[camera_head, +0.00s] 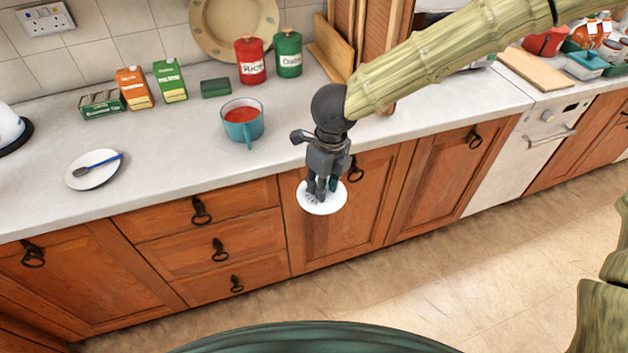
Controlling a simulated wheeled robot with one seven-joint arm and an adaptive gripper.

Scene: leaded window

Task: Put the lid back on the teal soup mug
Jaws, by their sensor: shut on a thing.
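The teal soup mug (242,129) stands upright on the grey counter, with its open top showing red soup inside. Its handle points toward the front edge. My gripper (320,194) is shut on a round white lid (334,204). It holds the lid in the air in front of the cupboard doors, to the right of the mug and nearer to me than the counter edge. The fingers cover the middle of the lid, so the part they grip is hidden.
A white plate with a blue-handled spoon (94,170) lies left of the mug. Behind stand a dark green block (215,87), red rice canister (250,60), green canister (288,54) and several cartons. The counter around the mug's front and left is clear.

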